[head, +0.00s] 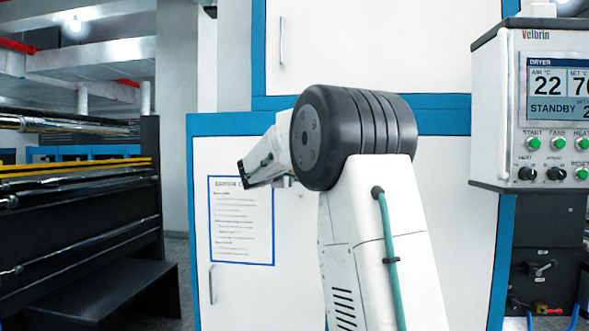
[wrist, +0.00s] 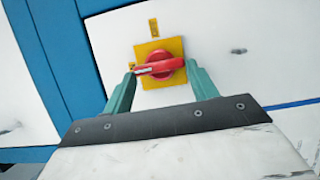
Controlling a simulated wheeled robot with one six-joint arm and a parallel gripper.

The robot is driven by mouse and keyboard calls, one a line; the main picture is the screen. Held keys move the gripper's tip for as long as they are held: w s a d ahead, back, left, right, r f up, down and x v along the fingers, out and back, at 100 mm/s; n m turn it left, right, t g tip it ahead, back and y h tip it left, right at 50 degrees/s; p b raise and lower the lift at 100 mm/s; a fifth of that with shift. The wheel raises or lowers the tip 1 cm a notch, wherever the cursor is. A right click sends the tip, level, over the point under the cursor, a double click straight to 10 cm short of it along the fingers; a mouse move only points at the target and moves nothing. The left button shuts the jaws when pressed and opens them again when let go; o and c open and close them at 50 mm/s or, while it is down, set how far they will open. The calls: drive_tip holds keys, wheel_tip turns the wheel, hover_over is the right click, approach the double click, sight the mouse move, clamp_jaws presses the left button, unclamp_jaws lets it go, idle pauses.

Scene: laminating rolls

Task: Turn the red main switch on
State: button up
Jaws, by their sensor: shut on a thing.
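The red main switch (wrist: 160,66) is a rotary knob with a bar handle on a square yellow plate (wrist: 172,45), on a white panel in the wrist view. Its handle lies nearly level across the picture, tilted slightly. My gripper (wrist: 160,70) has its two teal fingers at the two ends of the handle and is shut on it. In the head view the switch is hidden, and my arm blocks much of the cabinet.
White cabinet doors with blue frames (head: 228,124) stand ahead. A printed sheet (head: 241,220) hangs on the lower door. A dryer control box (head: 492,110) reading STANDBY is at right. Dark roller machinery (head: 80,230) stands at left.

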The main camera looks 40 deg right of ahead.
drive_tip(key=o, duration=1)
drive_tip(key=shift+a, duration=0.15)
drive_tip(key=v, duration=0.7)
drive_tip(key=shift+a, duration=0.25)
drive_tip(key=shift+s, duration=0.1)
drive_tip(key=s+a+f+m+g+y, duration=0.2)
drive_tip(key=s+a+f+g+y, duration=0.35)
drive_tip(key=s+f, duration=0.85)
drive_tip(key=s+a+f+y, duration=0.4)
drive_tip(key=s+a, duration=0.3)
drive_tip(key=a, duration=0.2)
drive_tip(key=s+a+f+t+y, duration=0.1)
drive_tip(key=s+a+f+y, duration=0.3)
drive_tip(key=s+a, duration=0.4)
drive_tip(key=s+a+f+m+t+y, duration=0.1)
drive_tip(key=s+a+f+y, duration=0.3)
drive_tip(key=s+a, duration=0.3)
drive_tip(key=a, duration=0.4)
drive_tip(key=shift+s+a, duration=0.25)
drive_tip(key=shift+a, duration=0.15)
